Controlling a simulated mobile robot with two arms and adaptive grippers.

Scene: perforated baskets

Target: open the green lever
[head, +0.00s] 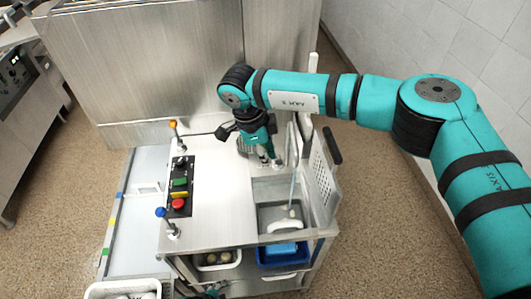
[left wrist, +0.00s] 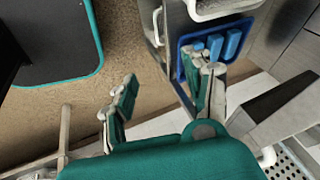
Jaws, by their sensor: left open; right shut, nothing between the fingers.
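I cannot make out a green lever clearly. A pale lever base (head: 277,163) stands on the steel worktop (head: 217,200), right at the tip of my right gripper (head: 268,154). Any green handle there is hidden by the gripper or blends with its colour. The right gripper points down, shut and empty; I cannot tell whether it touches the lever. My left gripper (left wrist: 168,82) is open and empty in the left wrist view, low beside the cart, with one finger in front of a blue basket (left wrist: 184,62).
An orange-knobbed lever (head: 173,124) and a blue-knobbed lever (head: 161,212) flank a panel (head: 190,170) with green, yellow and red buttons. A sunken basin (head: 270,212) and an upright perforated basket (head: 324,180) are at the right. Baskets stand below. The floor at right is clear.

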